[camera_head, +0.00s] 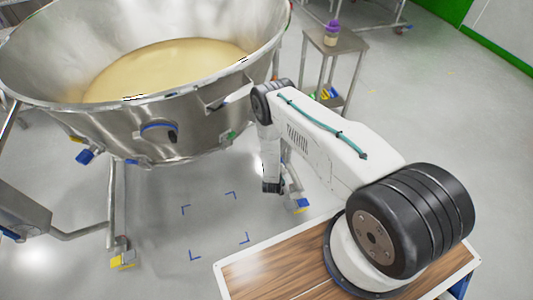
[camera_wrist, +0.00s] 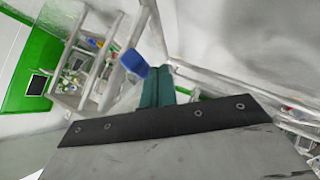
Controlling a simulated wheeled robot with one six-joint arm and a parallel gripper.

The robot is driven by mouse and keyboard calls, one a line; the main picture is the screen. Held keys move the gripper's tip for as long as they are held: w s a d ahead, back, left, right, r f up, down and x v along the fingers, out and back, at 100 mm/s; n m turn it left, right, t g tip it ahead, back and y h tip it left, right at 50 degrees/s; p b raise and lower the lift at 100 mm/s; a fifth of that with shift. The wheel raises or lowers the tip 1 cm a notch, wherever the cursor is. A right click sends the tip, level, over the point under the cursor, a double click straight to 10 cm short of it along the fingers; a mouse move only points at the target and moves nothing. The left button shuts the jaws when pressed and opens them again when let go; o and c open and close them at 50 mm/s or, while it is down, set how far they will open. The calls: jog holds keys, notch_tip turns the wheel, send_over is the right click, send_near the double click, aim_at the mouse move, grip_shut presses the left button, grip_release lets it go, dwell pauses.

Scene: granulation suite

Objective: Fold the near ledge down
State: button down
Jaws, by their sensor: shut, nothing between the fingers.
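My gripper (camera_wrist: 158,86) shows in the wrist view as two teal fingers side by side, shut with nothing between them. A scuffed grey panel with a dark bolted strip fills the lower part of that view in front of them, probably my gripper's own body. A blue piece (camera_wrist: 134,63) appears just left of the fingertips; I cannot tell whether they touch. In the head view my arm hangs down beside the large steel bowl (camera_head: 190,117), and the fingers are not visible. I cannot pick out the near ledge for certain in either view.
The bowl holds pale powder (camera_head: 165,68) and stands on legs with blue and yellow foot parts. A small steel side table (camera_head: 345,43) at upper right carries a purple-capped jar (camera_head: 331,32). Blue corner marks lie on open grey floor (camera_head: 215,215) below the bowl.

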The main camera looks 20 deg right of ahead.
jog(key=d+f, duration=0.2)
jog(key=shift+s+d, duration=0.15)
jog(key=shift+d, duration=0.15)
jog(key=shift+s+d+f, duration=0.1)
jog(key=shift+d+f, duration=0.15)
jog(key=shift+d, duration=0.45)
jog(key=shift+d+f, duration=0.25)
jog(key=shift+d, duration=0.45)
jog(key=s+a, duration=0.6)
jog(key=a, duration=0.5)
jog(key=shift+a, duration=0.25)
jog(key=shift+s, duration=0.1)
